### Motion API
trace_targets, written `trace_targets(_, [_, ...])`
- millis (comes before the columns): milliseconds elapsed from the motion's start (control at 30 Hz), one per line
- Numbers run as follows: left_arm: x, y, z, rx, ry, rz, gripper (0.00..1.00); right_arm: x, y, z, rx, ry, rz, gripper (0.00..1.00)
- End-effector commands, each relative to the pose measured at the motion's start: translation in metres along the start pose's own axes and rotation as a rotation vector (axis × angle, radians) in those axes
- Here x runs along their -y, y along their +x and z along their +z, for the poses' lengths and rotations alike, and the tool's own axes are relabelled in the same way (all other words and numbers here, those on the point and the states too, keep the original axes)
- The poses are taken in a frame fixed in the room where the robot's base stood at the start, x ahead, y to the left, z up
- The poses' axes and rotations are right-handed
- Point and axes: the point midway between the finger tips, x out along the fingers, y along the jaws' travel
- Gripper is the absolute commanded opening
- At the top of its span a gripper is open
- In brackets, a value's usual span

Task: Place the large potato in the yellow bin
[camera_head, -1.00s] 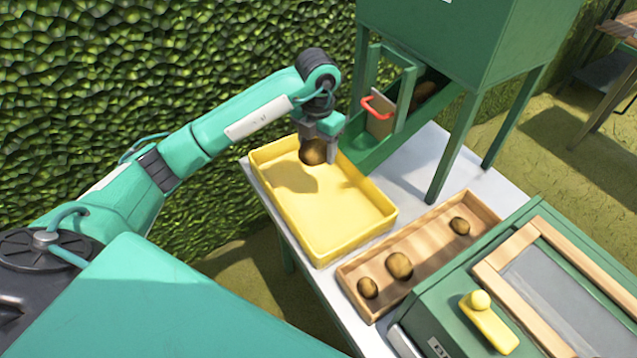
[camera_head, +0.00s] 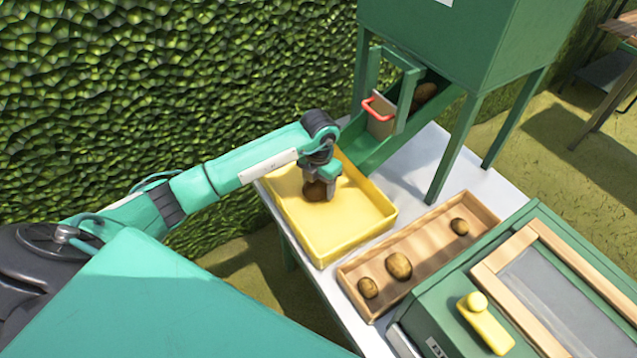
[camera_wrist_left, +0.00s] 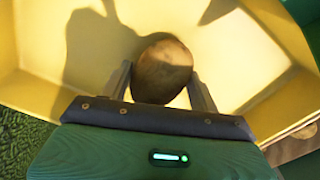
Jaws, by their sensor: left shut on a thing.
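A large brown potato (camera_head: 314,191) is between the fingers of my left gripper (camera_head: 319,190), which is shut on it. The gripper points down inside the yellow bin (camera_head: 345,235), low over its floor, towards the far part. In the left wrist view the potato (camera_wrist_left: 162,70) sits between the two fingers, with the bin's yellow floor and walls (camera_wrist_left: 225,60) around it. I cannot tell whether the potato touches the bin floor. My right gripper is not in view.
A wooden tray (camera_head: 430,240) with several potatoes lies right of the bin. A green chute (camera_head: 375,150) with a red-handled gate (camera_head: 378,112) stands behind it, under a green hopper (camera_head: 465,45).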

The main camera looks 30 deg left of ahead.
Motion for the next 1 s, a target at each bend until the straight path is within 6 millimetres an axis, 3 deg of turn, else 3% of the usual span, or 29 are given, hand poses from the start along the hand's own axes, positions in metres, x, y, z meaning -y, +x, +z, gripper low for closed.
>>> trace_targets(200, [0.000,0.004,0.000,0.000,0.000,0.000,0.28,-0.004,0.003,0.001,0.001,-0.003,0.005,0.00])
trace_targets(233, [0.000,0.003,0.000,0.000,0.000,0.000,0.67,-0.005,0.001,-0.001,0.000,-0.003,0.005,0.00])
trace_targets(333, [0.000,0.003,0.000,0.000,-0.001,0.000,0.84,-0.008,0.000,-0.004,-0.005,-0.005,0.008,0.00])
trace_targets(733, [0.000,-0.006,0.001,0.002,0.000,0.000,0.84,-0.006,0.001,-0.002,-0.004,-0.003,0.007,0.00])
trace_targets(1000, [-0.001,-0.061,0.002,0.006,0.000,0.001,0.84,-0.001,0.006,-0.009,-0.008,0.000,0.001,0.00])
